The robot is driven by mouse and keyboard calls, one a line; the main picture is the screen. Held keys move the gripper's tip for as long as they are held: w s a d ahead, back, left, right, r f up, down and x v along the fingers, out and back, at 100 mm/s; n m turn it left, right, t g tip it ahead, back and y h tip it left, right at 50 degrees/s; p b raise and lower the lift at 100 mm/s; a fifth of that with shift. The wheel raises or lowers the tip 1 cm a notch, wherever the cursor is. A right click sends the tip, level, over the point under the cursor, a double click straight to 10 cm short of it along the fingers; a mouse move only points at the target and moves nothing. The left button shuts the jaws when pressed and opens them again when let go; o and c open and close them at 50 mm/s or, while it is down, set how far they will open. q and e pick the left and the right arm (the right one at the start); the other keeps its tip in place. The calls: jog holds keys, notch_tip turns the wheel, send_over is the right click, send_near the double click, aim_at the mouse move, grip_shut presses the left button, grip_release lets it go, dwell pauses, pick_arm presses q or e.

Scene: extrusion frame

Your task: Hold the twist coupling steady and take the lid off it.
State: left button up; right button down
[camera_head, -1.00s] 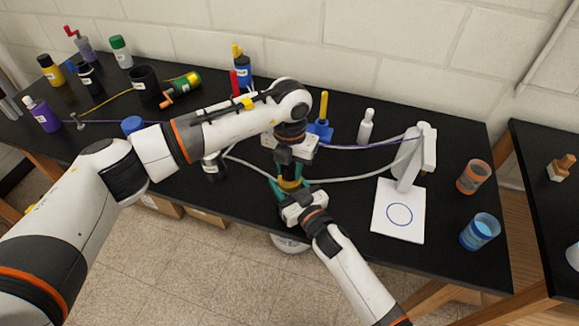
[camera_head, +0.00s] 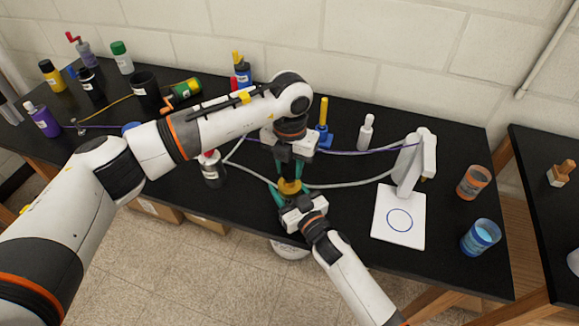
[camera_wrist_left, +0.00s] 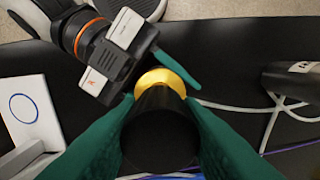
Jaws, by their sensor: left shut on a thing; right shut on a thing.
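The twist coupling shows as a gold body (camera_head: 290,187) with a black cylindrical lid (camera_wrist_left: 158,130) above it. My left gripper (camera_head: 292,173) points down from above, and its teal fingers are shut on both sides of the black lid. My right gripper (camera_head: 288,193) comes from the front and is shut around the gold body, which also shows in the left wrist view (camera_wrist_left: 163,78). The gold rim sits below the lid in line with it. The lid hides the body's top, so I cannot tell whether the two touch.
A white stand with a plate (camera_head: 399,215) is to the right, with orange (camera_head: 473,181) and blue (camera_head: 480,237) cups beyond. A dark bottle (camera_head: 212,168) stands left of the coupling. Grey and purple cables run close behind it. The table's front edge is near.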

pick_arm(q)
jog(key=shift+r, duration=1.6)
pick_arm(e)
jog(key=c, duration=0.5)
grip_release()
